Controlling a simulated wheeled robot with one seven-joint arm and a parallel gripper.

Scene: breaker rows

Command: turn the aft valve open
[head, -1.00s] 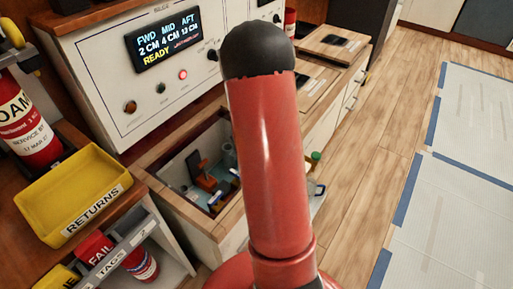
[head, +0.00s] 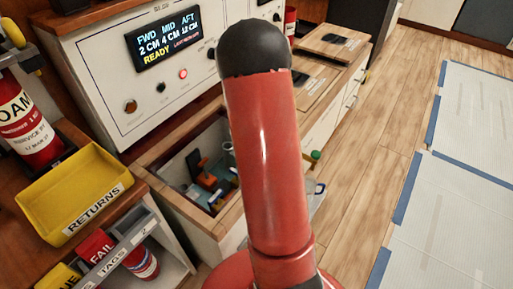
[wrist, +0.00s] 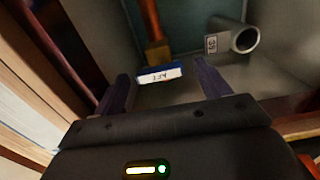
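The aft valve shows in the wrist view as a blue handle (wrist: 158,74) with a white label that seems to read AFT upside down, at the end of an orange-brown stem (wrist: 153,30). My gripper (wrist: 162,88) is open, with its two dark fingers apart on either side of the handle's label. I cannot tell whether either finger touches it. In the head view, my red arm hides my gripper and part of the open bilge well (head: 205,180), where orange and blue parts show.
A grey pipe end (wrist: 245,39) with a small tag stands to the right of the valve, near the well's wall. A display (head: 168,38) shows FWD, MID and AFT levels and READY. A yellow RETURNS bin (head: 72,190) stands at left.

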